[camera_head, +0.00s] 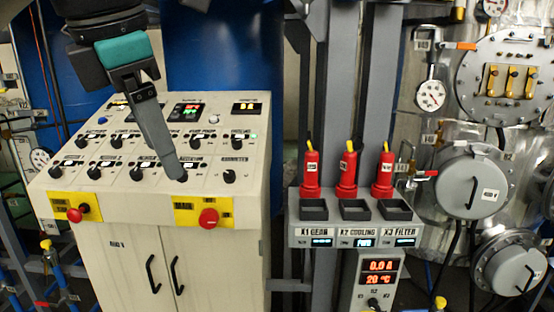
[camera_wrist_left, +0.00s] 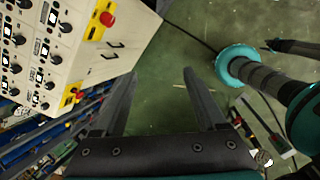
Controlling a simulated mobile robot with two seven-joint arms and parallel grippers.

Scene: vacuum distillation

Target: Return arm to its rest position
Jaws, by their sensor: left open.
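My left gripper (camera_head: 178,172) hangs from the top left in the head view, with its dark fingers pointing down in front of the control console (camera_head: 130,215). One finger hides most of the other there. In the left wrist view the two fingers of the left gripper (camera_wrist_left: 160,75) are spread apart, with nothing between them but green floor. The fingers overlap the console's knob panel in the head view; I cannot tell whether they touch it. My right gripper cannot be made out in either view.
The console bears several black knobs and two red stop buttons (camera_head: 208,218) (camera_head: 81,212). Right of it is a grey rack (camera_head: 300,236) with three red plugs (camera_head: 347,172). Steel vessels with a pressure gauge (camera_head: 430,95) stand farther right. Green floor (camera_wrist_left: 165,75) is open beside the console.

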